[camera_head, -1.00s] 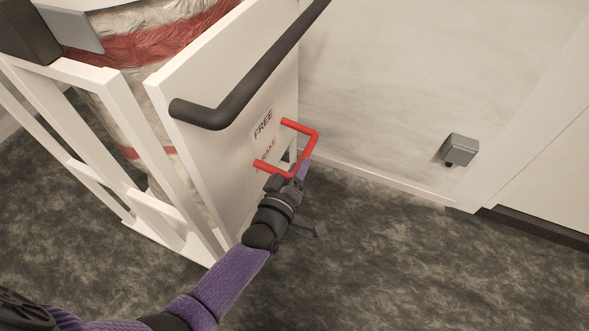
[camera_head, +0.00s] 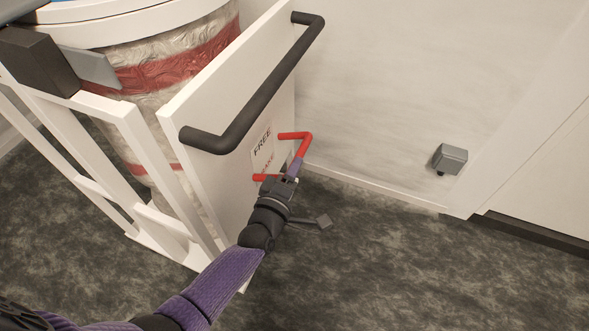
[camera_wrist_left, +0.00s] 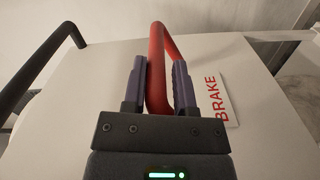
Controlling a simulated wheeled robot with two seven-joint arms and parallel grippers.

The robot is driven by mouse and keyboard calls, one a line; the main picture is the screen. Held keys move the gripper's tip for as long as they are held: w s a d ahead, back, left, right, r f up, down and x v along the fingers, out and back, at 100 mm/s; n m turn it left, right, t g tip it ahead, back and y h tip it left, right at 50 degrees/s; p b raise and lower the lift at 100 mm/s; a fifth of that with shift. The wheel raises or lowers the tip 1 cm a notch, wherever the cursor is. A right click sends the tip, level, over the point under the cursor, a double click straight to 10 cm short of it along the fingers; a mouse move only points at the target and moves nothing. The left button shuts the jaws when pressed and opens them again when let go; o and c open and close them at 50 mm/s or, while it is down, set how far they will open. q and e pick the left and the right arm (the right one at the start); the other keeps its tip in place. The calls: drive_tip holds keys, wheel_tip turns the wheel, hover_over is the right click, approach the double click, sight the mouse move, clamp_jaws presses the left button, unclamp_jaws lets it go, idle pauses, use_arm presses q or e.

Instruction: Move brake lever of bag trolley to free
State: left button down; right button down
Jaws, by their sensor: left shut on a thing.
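The red brake lever (camera_head: 297,136) is a bent bar on the white end panel of the bag trolley (camera_head: 205,98). My left gripper (camera_head: 291,172) is at the lever's outer bar and shut on it. In the left wrist view the red lever (camera_wrist_left: 158,75) runs between the two fingers of my left gripper (camera_wrist_left: 160,88). A label with FREE (camera_head: 262,143) above and BRAKE below is on the panel beside the lever. The BRAKE word (camera_wrist_left: 217,97) shows in the left wrist view; in the head view the lever and gripper partly cover it. My right gripper is not in view.
A black push handle (camera_head: 262,95) juts from the panel above the lever. A wrapped bag (camera_head: 165,75) with red bands stands inside the white frame. A grey box (camera_head: 450,158) is on the wall at right. The dark floor at right is clear.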

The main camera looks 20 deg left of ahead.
use_arm(q)
drive_tip(key=shift+w+a+r, duration=0.2)
drive_tip(key=shift+a+r, duration=0.05)
drive_tip(key=shift+r, duration=0.25)
drive_tip(key=c, duration=0.5)
unclamp_jaws()
drive_tip(key=shift+s, duration=0.1)
drive_tip(key=shift+c, duration=0.2)
drive_tip(key=shift+a+f, duration=0.1)
drive_tip(key=shift+s, duration=0.1)
drive_tip(key=shift+s, duration=0.35)
drive_tip(key=s+p, duration=0.3)
drive_tip(key=s, duration=0.6)
drive_tip(key=shift+f+p, duration=0.15)
drive_tip(key=shift+p, duration=0.25)
drive_tip(key=shift+s, duration=0.1)
